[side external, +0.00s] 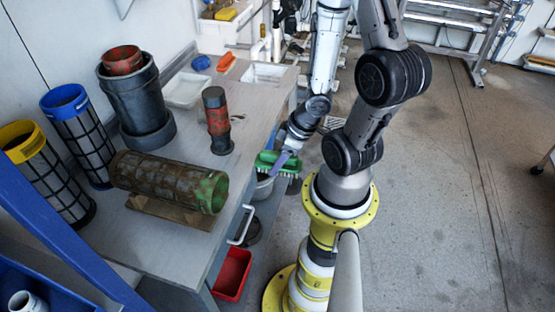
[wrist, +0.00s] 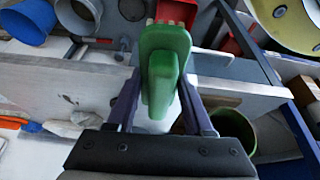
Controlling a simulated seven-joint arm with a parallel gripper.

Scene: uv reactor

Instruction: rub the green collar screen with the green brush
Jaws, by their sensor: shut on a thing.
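The green brush (side external: 275,162) is held by my gripper (side external: 281,158) just beyond the bench's right edge, its pale bristles hanging down. In the wrist view the brush (wrist: 163,58) sits between the two purple fingers of my gripper (wrist: 161,86), which are shut on it. The green collar screen (side external: 165,181), a brown mesh cylinder with a green collar at its right end, lies on its side on a wooden cradle on the bench. The brush is apart from it, to its right. I cannot tell whether the screen shows in the wrist view.
A dark red-banded cylinder (side external: 217,121) stands on the bench between screen and brush. Blue-collared (side external: 78,135) and yellow-collared (side external: 45,170) screens and a grey vessel (side external: 137,97) stand behind and left. A red bin (side external: 232,274) sits below the bench edge. White trays lie farther back.

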